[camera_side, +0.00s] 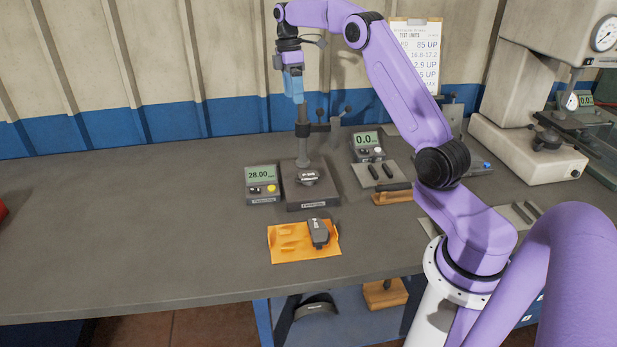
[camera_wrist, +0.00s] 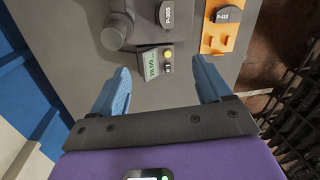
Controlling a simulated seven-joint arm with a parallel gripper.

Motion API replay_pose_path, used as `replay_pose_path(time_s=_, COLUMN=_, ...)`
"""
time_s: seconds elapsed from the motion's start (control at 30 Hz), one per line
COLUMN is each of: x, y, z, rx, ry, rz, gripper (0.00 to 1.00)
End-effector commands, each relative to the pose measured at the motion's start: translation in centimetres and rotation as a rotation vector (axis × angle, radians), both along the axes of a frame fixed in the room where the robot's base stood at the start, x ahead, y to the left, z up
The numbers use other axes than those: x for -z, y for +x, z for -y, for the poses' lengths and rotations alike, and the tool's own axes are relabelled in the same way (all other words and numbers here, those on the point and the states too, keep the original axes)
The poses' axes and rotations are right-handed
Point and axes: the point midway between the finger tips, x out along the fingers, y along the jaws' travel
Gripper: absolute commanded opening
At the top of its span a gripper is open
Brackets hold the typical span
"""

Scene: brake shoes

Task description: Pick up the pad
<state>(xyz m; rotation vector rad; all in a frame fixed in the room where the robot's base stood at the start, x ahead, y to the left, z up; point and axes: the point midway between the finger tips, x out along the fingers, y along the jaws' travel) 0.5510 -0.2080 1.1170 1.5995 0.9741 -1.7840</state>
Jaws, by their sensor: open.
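A second dark labelled piece (camera_side: 308,178) sits on the black gauge stand (camera_side: 312,194), and shows at the top of the wrist view (camera_wrist: 171,14). My gripper (camera_side: 297,100) is high above the bench, beside the gauge column and apart from both pieces. In the wrist view, its blue fingers (camera_wrist: 162,68) are spread with nothing between them.
A readout box (camera_side: 262,185) showing 28.00 stands left of the gauge stand, whose column (camera_side: 303,140) rises near my gripper. Another readout (camera_side: 368,145) and a plate with dark pieces (camera_side: 380,173) are to the right.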

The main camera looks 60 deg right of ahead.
Motion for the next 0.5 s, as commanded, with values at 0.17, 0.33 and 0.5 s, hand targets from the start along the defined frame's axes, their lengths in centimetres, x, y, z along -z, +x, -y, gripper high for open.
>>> replay_pose_path(time_s=0.17, x=-1.2, y=-1.3, z=-8.6, rx=-0.031, ry=-0.031, rz=0.017, gripper=0.78)
replay_pose_path(time_s=0.33, x=-1.7, y=-4.6, z=-15.8, rx=-0.051, ry=-0.053, rz=0.039, gripper=0.78)
replay_pose_path(time_s=0.5, x=-1.7, y=-9.5, z=-21.7, rx=-0.071, ry=-0.067, rz=0.065, gripper=0.78)
